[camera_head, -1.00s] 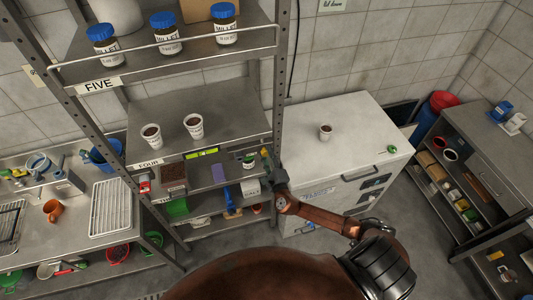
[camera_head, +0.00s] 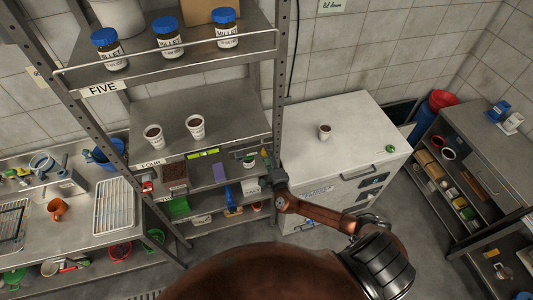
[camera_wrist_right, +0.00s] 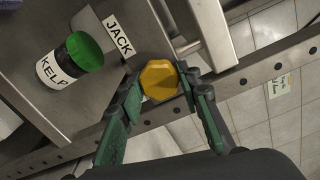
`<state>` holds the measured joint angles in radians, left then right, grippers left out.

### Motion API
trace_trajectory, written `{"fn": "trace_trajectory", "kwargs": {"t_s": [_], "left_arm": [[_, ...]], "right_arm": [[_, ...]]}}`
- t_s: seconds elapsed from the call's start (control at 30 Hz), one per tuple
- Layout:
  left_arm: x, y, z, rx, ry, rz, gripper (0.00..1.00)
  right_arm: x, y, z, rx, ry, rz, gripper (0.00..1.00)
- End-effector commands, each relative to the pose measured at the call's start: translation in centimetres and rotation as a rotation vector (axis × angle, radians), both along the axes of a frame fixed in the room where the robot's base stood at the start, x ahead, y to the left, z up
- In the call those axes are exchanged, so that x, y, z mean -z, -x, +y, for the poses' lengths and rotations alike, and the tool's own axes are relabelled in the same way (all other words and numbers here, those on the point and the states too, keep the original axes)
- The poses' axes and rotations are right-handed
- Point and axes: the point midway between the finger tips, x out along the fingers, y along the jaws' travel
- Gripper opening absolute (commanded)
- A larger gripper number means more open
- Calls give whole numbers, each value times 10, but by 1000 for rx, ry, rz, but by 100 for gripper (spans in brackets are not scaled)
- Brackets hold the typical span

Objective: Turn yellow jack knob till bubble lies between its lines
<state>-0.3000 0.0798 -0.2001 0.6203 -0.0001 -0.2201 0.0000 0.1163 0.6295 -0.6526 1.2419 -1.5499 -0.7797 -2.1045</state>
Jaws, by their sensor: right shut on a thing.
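The yellow jack knob (camera_wrist_right: 159,79) sits by the JACK label (camera_wrist_right: 119,36) in the right wrist view, at the shelf's corner post. My right gripper (camera_wrist_right: 160,84) has its green fingers on either side of the knob and is shut on it. In the head view the right gripper (camera_head: 268,163) is at the right front corner of the shelf marked FOUR (camera_head: 150,163). A bright yellow-green level (camera_head: 203,154) lies along that shelf's front edge. Its bubble and lines are too small to tell. My left gripper is out of view.
Two cups with dark contents, a left one (camera_head: 153,135) and a right one (camera_head: 195,127), stand on shelf FOUR. Millet jars (camera_head: 168,38) stand above. A green-lidded KELP jar (camera_wrist_right: 67,62) is near the knob. A white chest (camera_head: 345,150) stands right of the rack.

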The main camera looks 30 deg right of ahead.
Motion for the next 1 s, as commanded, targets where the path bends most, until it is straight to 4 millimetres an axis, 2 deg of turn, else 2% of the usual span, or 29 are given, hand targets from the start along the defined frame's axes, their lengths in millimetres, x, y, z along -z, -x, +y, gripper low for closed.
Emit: {"fn": "trace_trajectory", "kwargs": {"t_s": [0.13,0.57,1.0], "left_arm": [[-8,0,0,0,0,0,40],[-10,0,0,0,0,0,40],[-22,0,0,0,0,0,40]], "right_arm": [[-2,0,0,1,61,15,10],[0,0,0,1,94,22,10],[0,0,0,0,204,49,10]]}}
